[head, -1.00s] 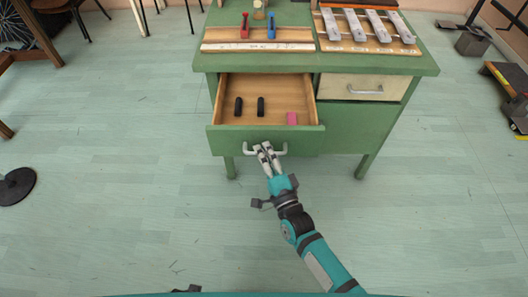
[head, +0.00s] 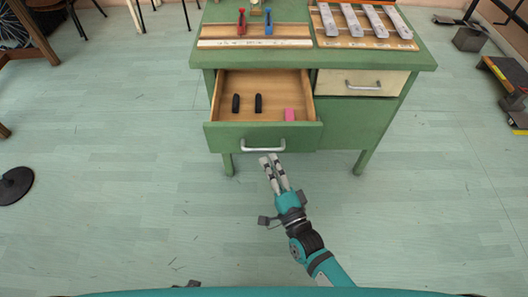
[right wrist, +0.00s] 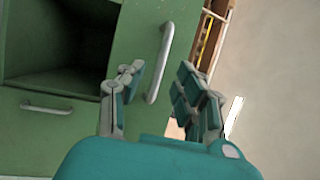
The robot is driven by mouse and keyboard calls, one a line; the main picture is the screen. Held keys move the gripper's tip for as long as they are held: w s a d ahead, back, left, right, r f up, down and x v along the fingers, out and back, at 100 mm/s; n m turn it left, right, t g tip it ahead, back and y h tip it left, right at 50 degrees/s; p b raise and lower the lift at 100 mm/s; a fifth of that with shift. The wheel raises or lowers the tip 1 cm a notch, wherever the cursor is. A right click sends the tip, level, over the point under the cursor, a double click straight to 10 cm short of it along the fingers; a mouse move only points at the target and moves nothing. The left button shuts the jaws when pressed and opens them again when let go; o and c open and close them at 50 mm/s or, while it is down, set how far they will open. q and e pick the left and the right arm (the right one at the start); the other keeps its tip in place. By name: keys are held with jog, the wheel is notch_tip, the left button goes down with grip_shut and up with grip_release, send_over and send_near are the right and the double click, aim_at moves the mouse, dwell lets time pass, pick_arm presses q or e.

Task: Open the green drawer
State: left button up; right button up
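The green drawer (head: 225,136) is pulled out of the green desk in the head view. Its light handle (head: 262,146) is on the front; a handle on a green front also shows in the right wrist view (right wrist: 159,65). My right gripper (head: 270,159) is just below and in front of the handle, apart from it. In the right wrist view its fingers (right wrist: 163,78) are spread and empty, with the handle beyond the gap between them. Inside the drawer lie two black pieces (head: 236,103) (head: 258,103) and a pink block (head: 289,114). My left gripper is not seen.
The green desk (head: 425,58) carries a board with red and blue clamps (head: 241,22) (head: 268,20) and a board of metal bars (head: 351,20). A closed cream drawer (head: 335,84) is to the right. The floor in front is clear; a black disc (head: 15,186) lies far left.

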jog(key=v, duration=0.6)
jog(key=shift+s, duration=0.2)
jog(key=shift+d, duration=0.1)
